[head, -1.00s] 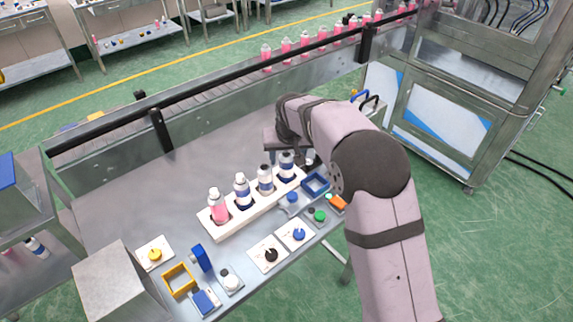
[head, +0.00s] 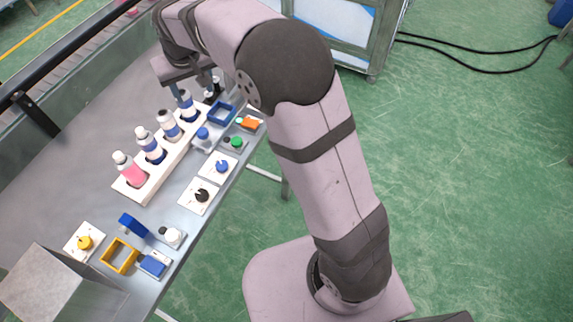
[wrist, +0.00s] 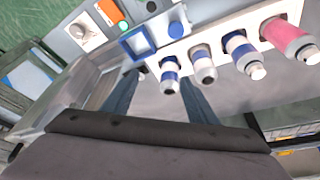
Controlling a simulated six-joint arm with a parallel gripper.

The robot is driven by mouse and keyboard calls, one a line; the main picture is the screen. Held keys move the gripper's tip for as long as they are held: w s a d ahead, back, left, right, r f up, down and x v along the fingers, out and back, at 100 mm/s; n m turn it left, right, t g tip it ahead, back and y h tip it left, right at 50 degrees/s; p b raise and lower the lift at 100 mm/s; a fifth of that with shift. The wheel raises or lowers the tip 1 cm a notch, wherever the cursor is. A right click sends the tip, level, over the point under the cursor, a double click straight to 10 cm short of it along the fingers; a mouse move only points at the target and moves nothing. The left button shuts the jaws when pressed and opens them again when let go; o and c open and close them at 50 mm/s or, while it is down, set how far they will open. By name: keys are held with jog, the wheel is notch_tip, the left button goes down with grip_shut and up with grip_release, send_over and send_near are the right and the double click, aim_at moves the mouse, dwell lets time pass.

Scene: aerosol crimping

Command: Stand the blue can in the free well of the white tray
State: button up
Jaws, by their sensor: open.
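The white tray (head: 128,190) holds a row of cans. The blue can (head: 188,108) stands upright at the row's far end, nearest my gripper (head: 190,88). In the wrist view, the blue can (wrist: 170,76) shows between the two spread fingers of my open gripper (wrist: 160,98), apart from both. Its base is at the tray; I cannot tell how deep it sits. Beside it in the row stand a white-grey can (head: 170,128), a blue-banded can (head: 150,147) and a pink can (head: 131,168). A small dark opening shows near the left finger in the wrist view.
On the near side of the tray lie a blue square frame (head: 222,112), an orange block (head: 249,123), and plates with a green knob (head: 236,142), blue knob (head: 222,166) and black knob (head: 202,195). A yellow frame (head: 120,256) lies front left. The table left of the tray is bare.

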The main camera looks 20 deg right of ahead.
jog(key=s+d+f+g, duration=0.1)
jog(key=s+d+f, duration=0.2)
jog(key=s, duration=0.6)
jog(key=s+d+f+m+g, duration=0.1)
jog(key=s+d+f, duration=0.2)
jog(key=s+d, duration=0.5)
jog(key=s+d+f+m+g, duration=0.1)
jog(key=s+d, duration=0.5)
jog(key=s, duration=0.6)
jog(key=shift+f+g+h, duration=0.3)
jog(key=shift+f+g, duration=0.2)
jog(key=shift+f, duration=0.45)
jog(key=shift+s+d, duration=0.1)
